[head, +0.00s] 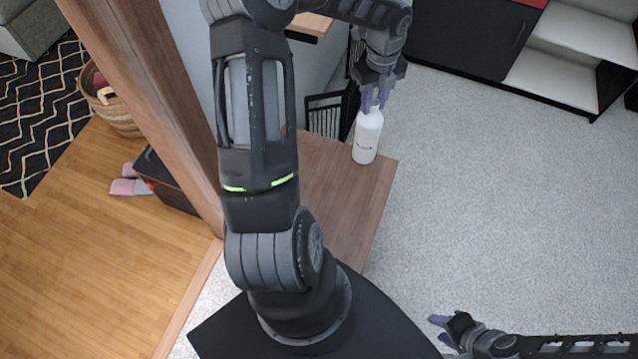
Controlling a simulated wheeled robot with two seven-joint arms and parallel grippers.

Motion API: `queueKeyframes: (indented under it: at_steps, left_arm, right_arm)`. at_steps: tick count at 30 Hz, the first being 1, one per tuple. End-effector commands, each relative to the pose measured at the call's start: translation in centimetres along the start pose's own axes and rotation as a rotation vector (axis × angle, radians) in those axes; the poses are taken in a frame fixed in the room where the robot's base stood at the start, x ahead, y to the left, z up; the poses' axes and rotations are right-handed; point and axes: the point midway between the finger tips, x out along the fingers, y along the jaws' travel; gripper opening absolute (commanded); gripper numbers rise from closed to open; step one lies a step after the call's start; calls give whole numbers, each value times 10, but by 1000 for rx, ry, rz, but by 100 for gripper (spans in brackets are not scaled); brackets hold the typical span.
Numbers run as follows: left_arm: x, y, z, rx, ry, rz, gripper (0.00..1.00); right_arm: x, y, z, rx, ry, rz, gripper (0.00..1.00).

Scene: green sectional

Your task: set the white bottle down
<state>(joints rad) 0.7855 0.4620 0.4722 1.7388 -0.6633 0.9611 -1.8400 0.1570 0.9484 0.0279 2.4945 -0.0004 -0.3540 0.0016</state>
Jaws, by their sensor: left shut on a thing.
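The white bottle (367,140) is upright, with small dark writing on its side, at the far right corner of a brown wooden surface (345,205). My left gripper (374,99) points down and is shut on the bottle's top. The bottle's base appears over the wood near its edge; I cannot tell if it touches. My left arm hides the left part of the surface. My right gripper (440,331) is at the lower right, empty, with its fingers apart, over the carpet.
Grey carpet (490,190) lies open to the right. A dark cabinet with white shelves (560,60) stands at the back right. A wooden post (150,95) rises on the left. Beyond it are a wicker basket (118,112), a dark box (170,180) and a patterned rug (35,120).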

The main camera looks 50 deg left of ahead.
Motion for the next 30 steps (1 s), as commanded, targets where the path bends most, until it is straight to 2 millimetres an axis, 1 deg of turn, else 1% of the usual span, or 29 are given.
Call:
queueKeyframes:
  at_steps: [9, 11, 14, 18, 21, 24, 30]
  left_arm:
    - [2, 0, 0, 0, 1, 0, 0]
    - [7, 0, -1, 0, 2, 1, 0]
    - [22, 1, -1, -1, 4, 3, 0]
    - [48, 0, -1, 0, 3, 2, 0]
    - [59, 0, 0, 0, 1, 1, 0]
    - [63, -1, 0, -1, -1, -1, 0]
    - [62, 0, 0, -1, -1, -1, 0]
  right_arm:
    - [0, 0, 0, 1, -1, 0, 36]
    - [-1, 0, 0, 1, -1, 1, 36]
    - [-3, -1, 0, 1, -1, 1, 36]
    - [-5, -1, 1, 2, -1, 2, 36]
    - [-6, -2, 1, 2, -2, 2, 36]
    - [-5, -1, 1, 2, -2, 2, 36]
    - [-5, -1, 1, 2, -2, 2, 36]
